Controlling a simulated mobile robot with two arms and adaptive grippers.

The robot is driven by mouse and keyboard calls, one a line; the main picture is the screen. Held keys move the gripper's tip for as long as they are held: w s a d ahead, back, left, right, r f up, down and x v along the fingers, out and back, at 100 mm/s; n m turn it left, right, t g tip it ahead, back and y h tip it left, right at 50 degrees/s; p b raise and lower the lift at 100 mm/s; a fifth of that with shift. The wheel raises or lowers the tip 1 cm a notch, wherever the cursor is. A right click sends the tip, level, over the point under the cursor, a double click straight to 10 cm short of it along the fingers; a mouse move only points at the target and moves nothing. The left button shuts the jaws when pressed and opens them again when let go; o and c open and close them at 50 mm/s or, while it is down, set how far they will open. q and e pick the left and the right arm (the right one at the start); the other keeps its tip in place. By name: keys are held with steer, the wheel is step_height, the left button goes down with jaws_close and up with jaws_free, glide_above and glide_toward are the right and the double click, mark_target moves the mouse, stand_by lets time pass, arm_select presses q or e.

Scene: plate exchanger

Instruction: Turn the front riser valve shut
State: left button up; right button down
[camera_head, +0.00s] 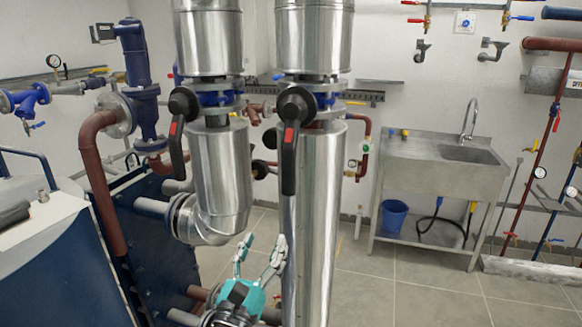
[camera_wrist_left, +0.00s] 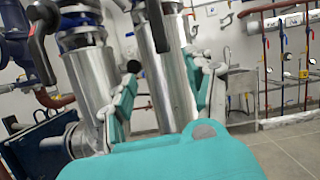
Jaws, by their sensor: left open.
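Two silver-clad risers stand side by side in the head view, each with a blue-flanged valve and a black lever handle with a red mark. The left lever (camera_head: 176,130) and the right lever (camera_head: 289,140) both hang down along their pipes. The right one looks larger and nearer. Both levers also show in the left wrist view, one at the upper left (camera_wrist_left: 38,45) and one at top centre (camera_wrist_left: 157,28). My teal left gripper (camera_head: 259,245) is open and empty, fingers up, below both levers and touching neither. My right gripper is out of view.
A blue plate exchanger (camera_head: 160,245) with brown pipes is at the left. A steel sink (camera_head: 435,165) with a blue bucket (camera_head: 394,216) under it stands at the back right. The tiled floor (camera_head: 400,285) between is clear.

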mark_target(287, 180)
arm_select(q)
steer(key=shift+m, duration=0.4)
steer(key=r+x, duration=0.1)
steer(key=x, duration=0.4)
steer(key=p+x, duration=0.1)
steer(key=x, duration=0.5)
steer(key=s+r+p+x, duration=0.1)
steer(key=x, duration=0.5)
steer(key=shift+w+r, duration=0.15)
steer(key=shift+r, duration=0.2)
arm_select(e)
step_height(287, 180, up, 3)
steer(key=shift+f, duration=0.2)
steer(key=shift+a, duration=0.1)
arm_select(q)
jaws_close()
